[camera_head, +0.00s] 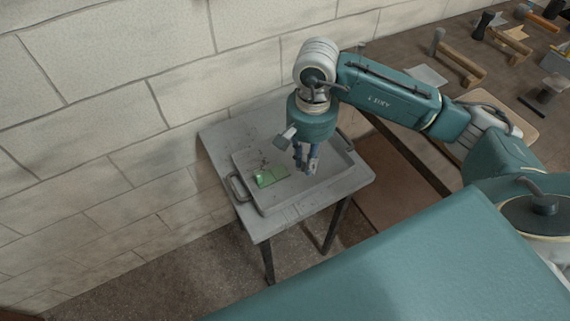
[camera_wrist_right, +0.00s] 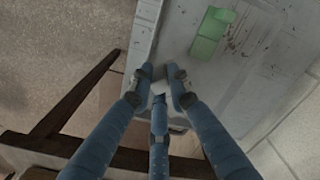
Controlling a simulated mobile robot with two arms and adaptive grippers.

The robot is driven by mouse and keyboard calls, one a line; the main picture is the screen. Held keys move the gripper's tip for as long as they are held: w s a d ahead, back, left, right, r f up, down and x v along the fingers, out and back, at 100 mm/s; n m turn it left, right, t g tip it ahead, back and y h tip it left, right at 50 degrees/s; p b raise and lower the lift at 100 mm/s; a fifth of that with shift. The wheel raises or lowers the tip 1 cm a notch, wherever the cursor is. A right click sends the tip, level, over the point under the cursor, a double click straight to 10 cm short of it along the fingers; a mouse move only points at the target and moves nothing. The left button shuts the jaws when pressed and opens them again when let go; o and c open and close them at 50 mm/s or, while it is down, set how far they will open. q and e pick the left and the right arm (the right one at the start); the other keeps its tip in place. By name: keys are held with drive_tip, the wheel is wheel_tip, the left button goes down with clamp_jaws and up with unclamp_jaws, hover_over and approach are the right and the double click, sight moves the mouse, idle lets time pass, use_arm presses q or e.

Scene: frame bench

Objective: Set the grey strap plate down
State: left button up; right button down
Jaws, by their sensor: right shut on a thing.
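My right gripper (camera_head: 307,165) points down over the grey tray (camera_head: 300,193) on the small table. In the right wrist view its fingers (camera_wrist_right: 161,84) are closed around a small light grey piece, the grey strap plate (camera_wrist_right: 160,88). Only a little of the plate shows between the fingertips, and I cannot make it out clearly in the head view. The gap between the plate and the tray floor is hard to judge. My left gripper is not in view.
A green angled piece (camera_head: 272,176) lies in the tray, left of my right gripper; the wrist view shows it too (camera_wrist_right: 212,35). The tray has a raised rim and a handle (camera_head: 238,187). A block wall (camera_head: 180,90) stands behind. A bench with tools (camera_head: 460,65) is at upper right.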

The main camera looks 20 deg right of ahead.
drive_tip(key=w+d+r+m+b, duration=0.1)
drive_tip(key=w+d+r+m, duration=0.3)
drive_tip(key=w+r+m, duration=0.5)
drive_tip(key=p, duration=0.2)
approach(293, 163)
drive_tip(key=shift+s+d+f, duration=0.2)
drive_tip(key=shift+d, duration=0.4)
drive_tip(key=shift+s+d+f, duration=0.15)
drive_tip(key=shift+d, duration=0.45)
wheel_tip(293, 163, down, 5)
drive_tip(key=shift+p, duration=0.45)
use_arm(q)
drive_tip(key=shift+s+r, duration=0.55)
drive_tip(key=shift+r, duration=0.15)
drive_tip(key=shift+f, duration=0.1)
use_arm(e)
drive_tip(key=c, duration=1.6)
unclamp_jaws()
drive_tip(key=shift+f, duration=0.1)
drive_tip(key=shift+c, duration=0.2)
